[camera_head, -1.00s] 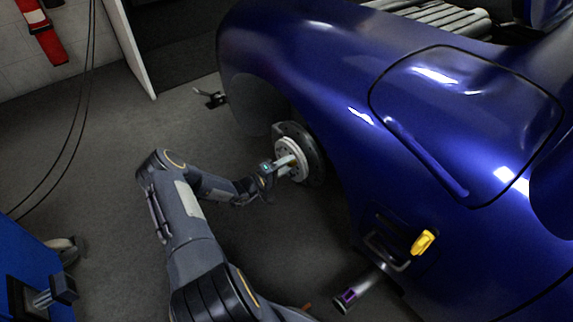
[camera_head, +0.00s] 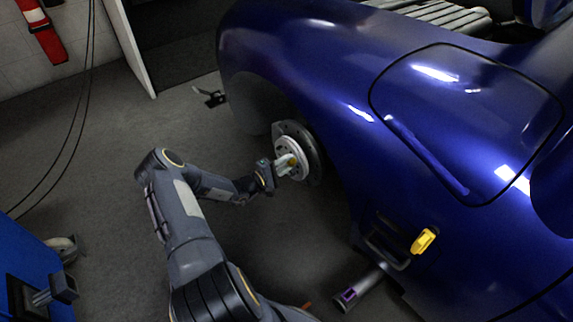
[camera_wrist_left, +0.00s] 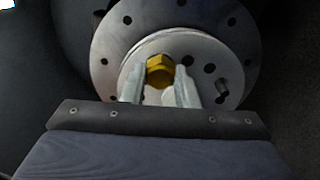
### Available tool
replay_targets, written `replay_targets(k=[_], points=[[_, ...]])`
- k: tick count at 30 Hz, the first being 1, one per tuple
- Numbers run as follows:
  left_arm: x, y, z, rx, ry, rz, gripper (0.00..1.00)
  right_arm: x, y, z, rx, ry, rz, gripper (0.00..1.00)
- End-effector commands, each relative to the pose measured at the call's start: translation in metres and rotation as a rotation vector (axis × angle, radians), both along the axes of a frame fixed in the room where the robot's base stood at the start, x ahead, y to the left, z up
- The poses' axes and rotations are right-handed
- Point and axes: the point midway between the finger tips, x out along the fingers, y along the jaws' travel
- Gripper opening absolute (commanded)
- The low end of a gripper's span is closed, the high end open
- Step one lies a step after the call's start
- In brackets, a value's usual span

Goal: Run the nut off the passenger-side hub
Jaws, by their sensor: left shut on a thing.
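The hub (camera_head: 291,150) is a pale round disc with a darker brake disc behind it, in the front wheel arch of the blue car. In the left wrist view the hub face (camera_wrist_left: 205,62) has several dark holes. A brass hex nut (camera_wrist_left: 160,70) sits at its centre; it also shows small in the head view (camera_head: 293,161). My left gripper (camera_head: 289,166) is at the hub, shut on the nut. In the left wrist view its two pale fingers (camera_wrist_left: 159,82) stand on either side of the nut. My right gripper is not in view.
The blue car body (camera_head: 330,60) overhangs the hub. A yellow handle-like part (camera_head: 423,242) and a grey tube with a purple mark (camera_head: 360,291) are at lower right. A blue cabinet (camera_head: 35,270) stands at lower left.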

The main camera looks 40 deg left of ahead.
Motion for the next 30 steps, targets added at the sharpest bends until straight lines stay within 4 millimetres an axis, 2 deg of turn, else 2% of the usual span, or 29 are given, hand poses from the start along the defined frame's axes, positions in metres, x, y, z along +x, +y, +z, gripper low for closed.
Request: replay_targets(k=[24, 30], points=[[-0.0017, 0.0003, 0.0001, -1.401, 0.404, -0.001, 0.00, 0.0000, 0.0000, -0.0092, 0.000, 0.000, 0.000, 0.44], [-0.0018, 0.0004, 0.0005, -1.595, 0.460, -0.001, 0.00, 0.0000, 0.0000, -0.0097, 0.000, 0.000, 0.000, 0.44]])
